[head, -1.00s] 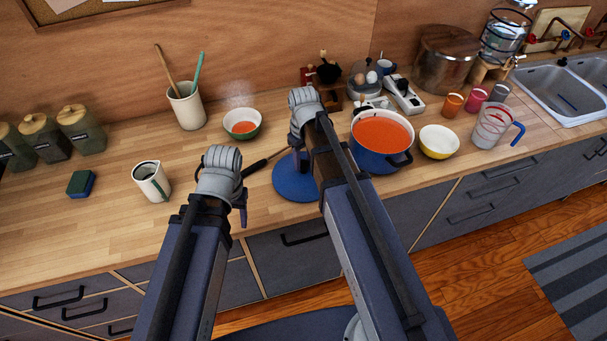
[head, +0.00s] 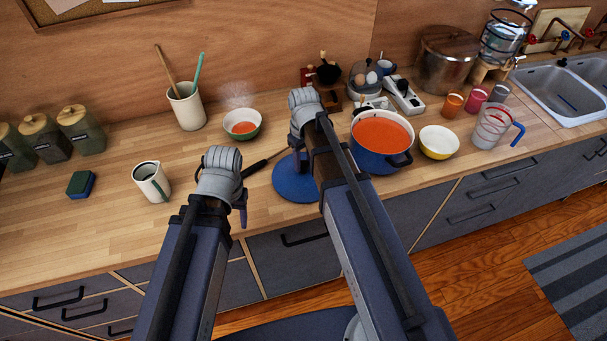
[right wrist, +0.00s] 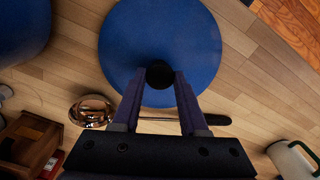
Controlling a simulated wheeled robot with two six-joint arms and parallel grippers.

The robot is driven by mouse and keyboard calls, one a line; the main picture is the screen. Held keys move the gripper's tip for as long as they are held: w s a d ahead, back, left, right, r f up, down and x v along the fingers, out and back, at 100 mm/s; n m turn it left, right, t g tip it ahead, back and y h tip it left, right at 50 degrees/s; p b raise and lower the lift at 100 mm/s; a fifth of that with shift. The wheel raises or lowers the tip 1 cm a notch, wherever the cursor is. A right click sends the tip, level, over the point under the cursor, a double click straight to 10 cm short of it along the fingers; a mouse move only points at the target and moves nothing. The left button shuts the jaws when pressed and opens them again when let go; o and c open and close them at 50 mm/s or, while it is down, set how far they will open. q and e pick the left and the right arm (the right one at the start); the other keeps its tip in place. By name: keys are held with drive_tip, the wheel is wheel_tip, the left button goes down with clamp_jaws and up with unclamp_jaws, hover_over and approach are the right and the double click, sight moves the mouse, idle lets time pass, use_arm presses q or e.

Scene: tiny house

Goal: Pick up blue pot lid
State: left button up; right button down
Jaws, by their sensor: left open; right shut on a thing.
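The blue pot lid (head: 294,187) is a flat round disc near the counter's front edge, left of the blue pot (head: 376,160) of orange-red soup. My right gripper (head: 298,160) is above it. In the right wrist view, my right gripper's fingers (right wrist: 158,82) are closed on the dark knob (right wrist: 159,72) at the middle of the lid (right wrist: 190,35). I cannot tell whether the lid touches the counter. My left gripper (head: 241,208) is open and empty, left of the lid at the counter's front edge; its fingers are partly hidden.
A black-handled ladle (right wrist: 92,110) lies close beside the lid. A white pitcher (head: 151,182), a steaming soup bowl (head: 242,124) and a utensil crock (head: 186,106) stand to the left. A yellow bowl (head: 439,142) is right of the pot. The left-middle counter is fairly clear.

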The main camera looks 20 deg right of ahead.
sight(304, 164)
drive_tip(key=shift+r, duration=0.1)
wheel_tip(304, 164, up, 10)
drive_tip(key=p, duration=1)
